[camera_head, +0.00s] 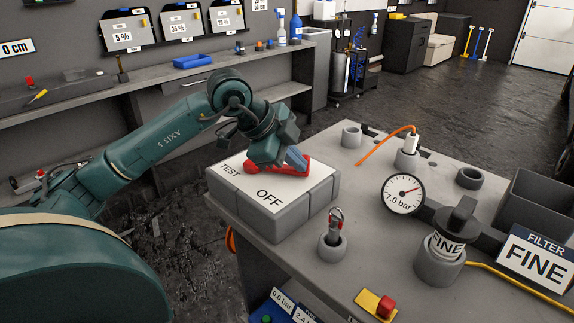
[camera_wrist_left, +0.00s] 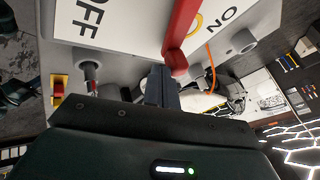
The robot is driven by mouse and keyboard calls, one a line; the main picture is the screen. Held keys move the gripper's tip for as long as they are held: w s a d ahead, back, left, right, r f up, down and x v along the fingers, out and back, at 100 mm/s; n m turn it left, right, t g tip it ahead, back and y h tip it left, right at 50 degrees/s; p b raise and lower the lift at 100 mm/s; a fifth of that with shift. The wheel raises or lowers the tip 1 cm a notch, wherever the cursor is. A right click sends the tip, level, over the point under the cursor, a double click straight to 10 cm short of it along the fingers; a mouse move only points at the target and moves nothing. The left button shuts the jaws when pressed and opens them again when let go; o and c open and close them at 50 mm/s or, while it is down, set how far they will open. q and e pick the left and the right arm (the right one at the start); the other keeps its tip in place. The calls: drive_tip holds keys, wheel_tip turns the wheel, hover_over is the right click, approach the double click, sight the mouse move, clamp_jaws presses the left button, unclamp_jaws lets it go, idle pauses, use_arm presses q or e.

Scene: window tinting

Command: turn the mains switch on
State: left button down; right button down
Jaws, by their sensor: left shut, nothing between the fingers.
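The mains switch is a grey box with a white top (camera_head: 270,208) marked TEST and OFF, standing at the near left corner of the grey bench. A red lever (camera_head: 303,169) lies across its top, partly hidden by my left gripper (camera_head: 296,158). In the left wrist view the red lever (camera_wrist_left: 180,32) lies between the OFF and ON marks, closer to ON, with a yellow arc beside it. My left gripper (camera_wrist_left: 164,84) is shut and empty, its fingertips close by the lever's end; I cannot tell whether they touch. My right gripper is not in view.
The bench (camera_head: 325,265) carries a pressure gauge (camera_head: 403,194) reading about 7 bar, a FILTER FINE sign (camera_head: 538,258), several round holders and a red button (camera_head: 385,306) on yellow. A long shelf (camera_head: 130,90) runs along the back wall.

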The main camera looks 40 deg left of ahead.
use_arm(q)
drive_tip(key=shift+w+a+p, duration=0.25)
drive_tip(key=shift+w+p, duration=0.3)
drive_tip(key=shift+w, duration=0.75)
